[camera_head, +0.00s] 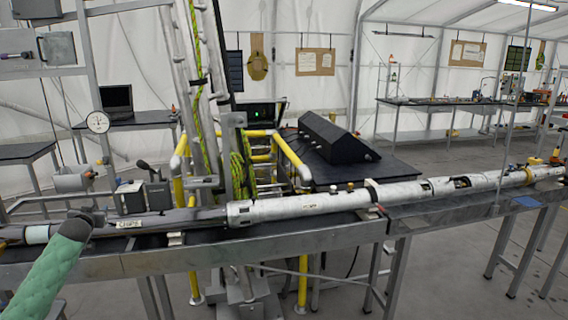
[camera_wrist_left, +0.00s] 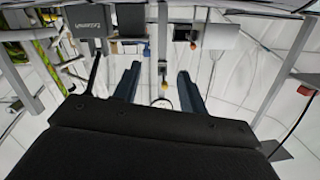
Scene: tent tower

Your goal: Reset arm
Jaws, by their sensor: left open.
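My left arm in a green sleeve comes in from the lower left of the head view, and my left gripper (camera_head: 88,215) is at its end, in front of the long tube assembly. In the left wrist view my left gripper (camera_wrist_left: 157,76) shows two dark fingers spread apart with nothing held between them. The long silver and grey tube (camera_head: 300,204) lies along the bench (camera_head: 270,240). I cannot tell from the head view whether the gripper touches the tube. My right gripper is in neither view.
A round dial gauge (camera_head: 97,122) hangs on the metal frame at the left. Yellow railings (camera_head: 290,155) and a black box (camera_head: 338,138) stand behind the tube. A laptop (camera_head: 116,99) and other benches are farther back. Grey floor is open at the lower right.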

